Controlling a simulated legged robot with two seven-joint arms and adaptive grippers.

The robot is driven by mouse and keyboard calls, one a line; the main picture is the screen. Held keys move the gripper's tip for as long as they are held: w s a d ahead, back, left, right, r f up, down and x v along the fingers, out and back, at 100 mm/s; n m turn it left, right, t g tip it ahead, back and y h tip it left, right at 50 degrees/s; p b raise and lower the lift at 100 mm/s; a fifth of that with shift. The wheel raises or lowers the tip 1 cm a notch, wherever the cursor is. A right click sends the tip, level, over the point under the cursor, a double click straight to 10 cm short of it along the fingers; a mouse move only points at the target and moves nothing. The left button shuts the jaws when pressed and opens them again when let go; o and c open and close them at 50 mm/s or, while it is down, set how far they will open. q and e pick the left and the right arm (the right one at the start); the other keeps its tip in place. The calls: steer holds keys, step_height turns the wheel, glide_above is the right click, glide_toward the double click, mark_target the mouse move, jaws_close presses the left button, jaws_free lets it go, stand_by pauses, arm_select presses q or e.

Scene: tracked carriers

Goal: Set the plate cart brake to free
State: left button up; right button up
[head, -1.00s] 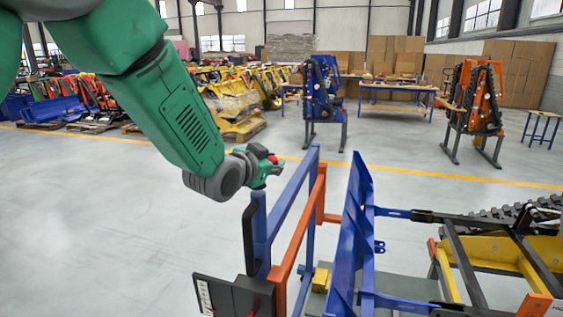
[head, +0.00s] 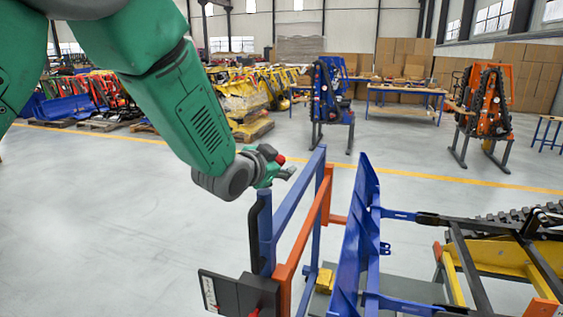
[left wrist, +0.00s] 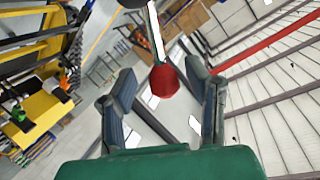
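The cart's blue and orange frame (head: 288,215) stands at lower middle in the head view, with a black upright handle (head: 254,237). At its near end is a dark box (head: 258,294) beside a small panel with a white strip (head: 209,292). A red piece (head: 254,312) shows under the box, cut by the picture edge. My left gripper (head: 287,171) is above and beside the frame's near post. In the left wrist view its fingers (left wrist: 164,105) are spread, with a red knob-like piece (left wrist: 165,81) between them and gaps either side. My right gripper is out of view.
A tall blue plate (head: 358,240) stands right of the frame, beside a yellow and black tracked machine (head: 495,255). Tracked units on stands (head: 326,100) and a blue-legged table (head: 410,92) are further back.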

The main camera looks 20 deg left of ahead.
arm_select(q)
steer(key=shift+r, duration=0.1)
steer(key=v, duration=1.2)
